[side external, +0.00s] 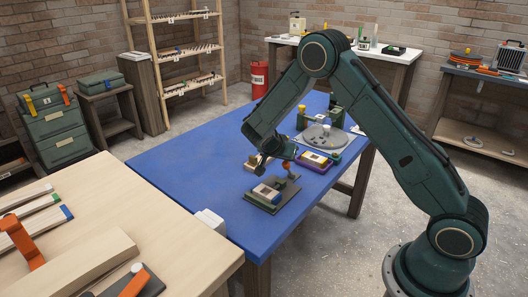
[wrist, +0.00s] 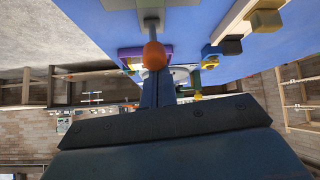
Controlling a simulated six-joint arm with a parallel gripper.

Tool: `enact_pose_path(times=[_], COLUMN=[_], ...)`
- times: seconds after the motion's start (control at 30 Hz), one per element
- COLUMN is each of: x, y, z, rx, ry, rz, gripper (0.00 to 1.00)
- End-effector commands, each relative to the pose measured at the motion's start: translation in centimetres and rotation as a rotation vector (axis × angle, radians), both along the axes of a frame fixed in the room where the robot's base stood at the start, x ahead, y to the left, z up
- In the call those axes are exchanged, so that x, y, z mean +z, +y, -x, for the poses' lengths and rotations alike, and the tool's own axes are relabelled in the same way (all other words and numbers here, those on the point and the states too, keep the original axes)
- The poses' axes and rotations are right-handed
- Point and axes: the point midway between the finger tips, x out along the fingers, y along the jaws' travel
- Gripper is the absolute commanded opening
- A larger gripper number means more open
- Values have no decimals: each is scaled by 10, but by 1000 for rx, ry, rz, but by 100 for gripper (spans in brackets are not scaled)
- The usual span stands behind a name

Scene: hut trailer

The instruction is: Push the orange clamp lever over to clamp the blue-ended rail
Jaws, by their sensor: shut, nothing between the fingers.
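The clamp lever stands over the blue table, a grey rod with an orange knob (wrist: 153,56) at its end. It also shows as a small orange-brown lever (side external: 291,177) in the side view, at the right of a dark clamp plate (side external: 262,206). My gripper (side external: 284,153) is shut and empty, close beside the knob. In the wrist view its fingers (wrist: 158,82) appear just below the knob; contact cannot be told.
A purple-edged tray (side external: 315,168) stands right of the plate, with a round grey fixture (side external: 325,138) behind. A tan block (side external: 252,161) stands to the left. The blue table's left part is clear. A wooden bench (side external: 165,255) with rails adjoins in front.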

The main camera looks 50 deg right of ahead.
Motion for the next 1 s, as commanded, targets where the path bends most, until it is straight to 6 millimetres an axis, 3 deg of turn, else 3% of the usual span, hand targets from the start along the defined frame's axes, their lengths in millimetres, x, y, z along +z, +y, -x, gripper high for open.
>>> enact_pose_path(times=[0.6,1.0], x=[-4,15], y=[4,-27], z=[1,-6], rx=[7,0], ry=[11,1], rz=[-13,-5], gripper=[0,0])
